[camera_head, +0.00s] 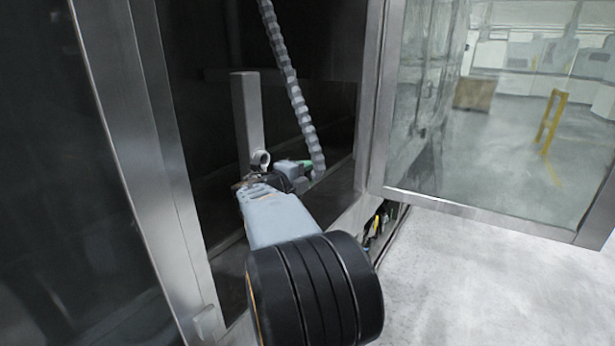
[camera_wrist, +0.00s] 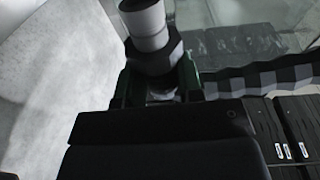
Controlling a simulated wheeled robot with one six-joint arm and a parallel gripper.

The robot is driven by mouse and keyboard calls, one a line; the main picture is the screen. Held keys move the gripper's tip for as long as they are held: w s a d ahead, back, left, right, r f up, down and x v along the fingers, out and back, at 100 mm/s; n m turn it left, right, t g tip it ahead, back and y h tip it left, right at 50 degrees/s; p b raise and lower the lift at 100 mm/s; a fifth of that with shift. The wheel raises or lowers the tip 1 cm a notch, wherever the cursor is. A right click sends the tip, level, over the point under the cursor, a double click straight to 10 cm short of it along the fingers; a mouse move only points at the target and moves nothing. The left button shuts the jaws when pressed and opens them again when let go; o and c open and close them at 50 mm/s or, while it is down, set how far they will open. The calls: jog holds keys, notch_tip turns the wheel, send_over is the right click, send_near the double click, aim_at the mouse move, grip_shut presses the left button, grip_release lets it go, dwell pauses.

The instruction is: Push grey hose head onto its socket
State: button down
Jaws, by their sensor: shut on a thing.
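My gripper (camera_head: 284,170) is at the grey post inside the dark opening, in the middle of the head view. In the wrist view my gripper (camera_wrist: 158,85) has its green-edged fingers shut on the grey hose head (camera_wrist: 152,57), a dark collared fitting. A pale cylinder (camera_wrist: 143,18) stands out beyond the dark collar. A pale ring (camera_head: 261,158) shows just left of my fingers, against the grey post (camera_head: 247,112). I cannot tell whether that ring is the socket or the hose head's end, nor whether head and socket touch.
The grey ribbed hose (camera_head: 291,85) hangs from above to the right of my gripper; it also runs right in the wrist view (camera_wrist: 260,80). A metal frame (camera_head: 165,150) stands left. A framed glass door (camera_head: 480,120) stands open right. Floor (camera_head: 480,290) at lower right is clear.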

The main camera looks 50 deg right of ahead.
jog(key=shift+w+a, duration=0.2)
jog(key=shift+w, duration=2.5)
jog(key=shift+w+a+p, duration=0.1)
jog(key=shift+w+p, duration=0.9)
jog(key=shift+w, duration=0.05)
jog(key=shift+w, duration=0.15)
jog(key=shift+a+p, duration=0.15)
jog(key=shift+p, duration=1)
jog(key=shift+w+a+p, duration=0.1)
jog(key=shift+w+p, duration=1.4)
dwell(0.4)
jog(key=c, duration=0.7)
grip_release()
